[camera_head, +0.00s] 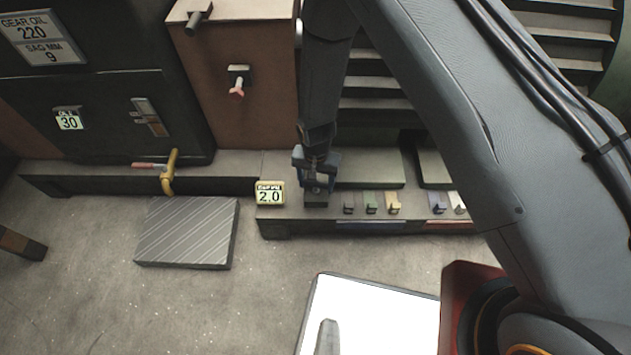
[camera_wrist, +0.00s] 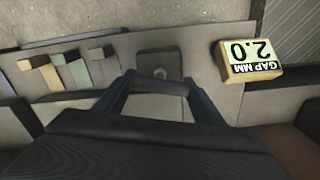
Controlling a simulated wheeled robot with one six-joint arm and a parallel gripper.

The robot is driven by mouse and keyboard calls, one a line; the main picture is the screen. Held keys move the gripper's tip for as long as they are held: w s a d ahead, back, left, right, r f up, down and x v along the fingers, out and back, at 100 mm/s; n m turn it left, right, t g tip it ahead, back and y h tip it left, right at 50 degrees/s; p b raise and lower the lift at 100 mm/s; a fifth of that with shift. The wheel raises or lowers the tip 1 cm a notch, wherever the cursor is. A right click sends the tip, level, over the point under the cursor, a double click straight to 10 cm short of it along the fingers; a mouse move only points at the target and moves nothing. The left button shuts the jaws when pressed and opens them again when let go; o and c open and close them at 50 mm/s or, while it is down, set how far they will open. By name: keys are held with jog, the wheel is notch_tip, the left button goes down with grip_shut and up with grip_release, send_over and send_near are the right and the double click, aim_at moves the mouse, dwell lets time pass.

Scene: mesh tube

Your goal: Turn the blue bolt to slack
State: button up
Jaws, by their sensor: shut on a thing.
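My gripper (camera_head: 316,170) is low over the bench ledge, left of the coloured tabs in the head view. In the wrist view my gripper (camera_wrist: 158,92) has its two fingers either side of a short dark grey bar (camera_wrist: 158,87) and is shut on it. In the head view a dark block (camera_head: 317,198) shows under the fingers. No clearly blue bolt stands out; I cannot tell whether the held bar is part of it.
A yellow sign reading GAP MM 2.0 (camera_head: 269,193) stands just left of my gripper; it also shows in the wrist view (camera_wrist: 248,62). Several coloured tabs (camera_head: 371,203) are to the right. A yellow handle (camera_head: 169,172) and striped floor plate (camera_head: 187,232) are left.

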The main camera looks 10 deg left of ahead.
aim_at(316, 182)
jog(key=shift+n+p, duration=0.3)
jog(key=shift+n, duration=1.1)
jog(key=o, duration=1.1)
jog(key=shift+c, duration=0.2)
jog(key=shift+r+p, duration=0.65)
jog(key=shift+r, duration=3.25)
jog(key=shift+r, duration=0.1)
